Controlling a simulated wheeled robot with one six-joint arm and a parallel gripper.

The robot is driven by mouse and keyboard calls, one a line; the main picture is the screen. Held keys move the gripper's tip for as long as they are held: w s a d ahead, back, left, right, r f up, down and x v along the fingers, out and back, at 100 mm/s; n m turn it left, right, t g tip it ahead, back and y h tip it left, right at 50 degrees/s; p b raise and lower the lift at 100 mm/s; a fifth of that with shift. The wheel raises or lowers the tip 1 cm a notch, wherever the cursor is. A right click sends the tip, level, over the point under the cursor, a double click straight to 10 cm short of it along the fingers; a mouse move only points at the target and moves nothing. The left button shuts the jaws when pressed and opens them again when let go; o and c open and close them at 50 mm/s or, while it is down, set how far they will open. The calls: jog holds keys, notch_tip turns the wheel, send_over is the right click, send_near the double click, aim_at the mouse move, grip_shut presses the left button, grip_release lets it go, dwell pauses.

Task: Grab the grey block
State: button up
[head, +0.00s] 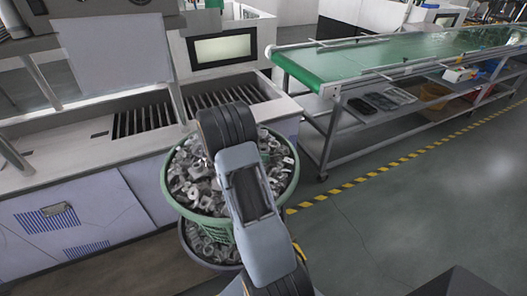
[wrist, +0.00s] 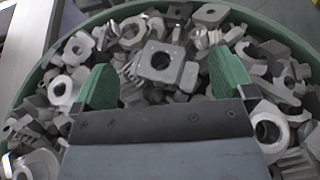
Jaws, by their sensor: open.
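A green round basket (head: 293,185) in the head view is filled with many grey metal blocks (head: 200,185). In the wrist view, a square grey block with a round hole (wrist: 160,66) lies on top of the pile, beyond and between my fingertips. My gripper (wrist: 165,85) is open, with its two green fingers apart and nothing held between them. In the head view my arm reaches over the basket and hides its middle, and my gripper cannot be made out there. Which grey block the task means cannot be told.
The basket rim (wrist: 40,70) curves around the pile. Other grey parts, such as a ringed piece (wrist: 268,130), crowd close to the fingers. A tank bench (head: 60,160) stands at left. A green conveyor (head: 390,60) stands at right, with open floor (head: 420,190) in front.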

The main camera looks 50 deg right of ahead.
jog(key=shift+x, duration=0.85)
jog(key=c, duration=0.8)
jog(key=shift+r, duration=0.1)
